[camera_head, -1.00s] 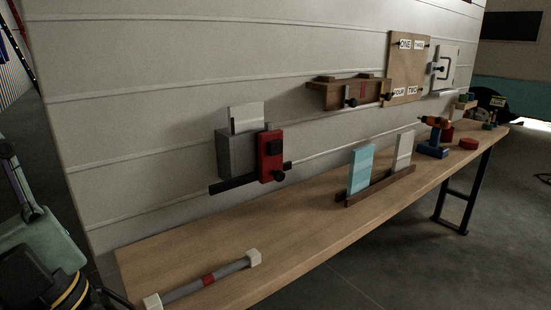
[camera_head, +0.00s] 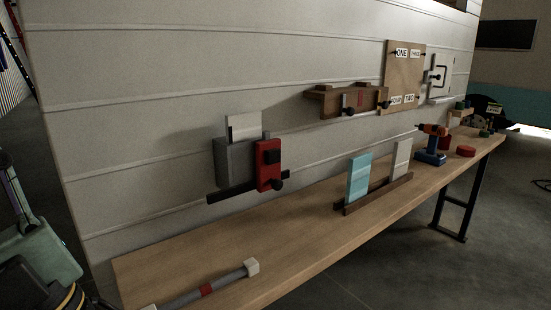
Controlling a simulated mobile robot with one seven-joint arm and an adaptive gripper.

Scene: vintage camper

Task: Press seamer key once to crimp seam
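A grey box (camera_head: 232,163) with a white sheet (camera_head: 243,127) standing in its top is fixed to the wall on a dark rail (camera_head: 228,195). It looks like the seamer, but no label is readable. A red plate (camera_head: 262,177) on its right side carries a black square button (camera_head: 271,157) and a black round knob (camera_head: 277,184) below. I cannot tell which of the two is the key, or whether either is pressed. My gripper is not in view, and nothing touches the red plate.
The wooden bench (camera_head: 185,248) runs along the wall. It holds a grey bar with a red band (camera_head: 207,290), a rack (camera_head: 378,194) with a blue panel (camera_head: 359,177) and a white panel (camera_head: 402,158), and a drill (camera_head: 431,150). A wooden wall unit (camera_head: 330,104) hangs farther right.

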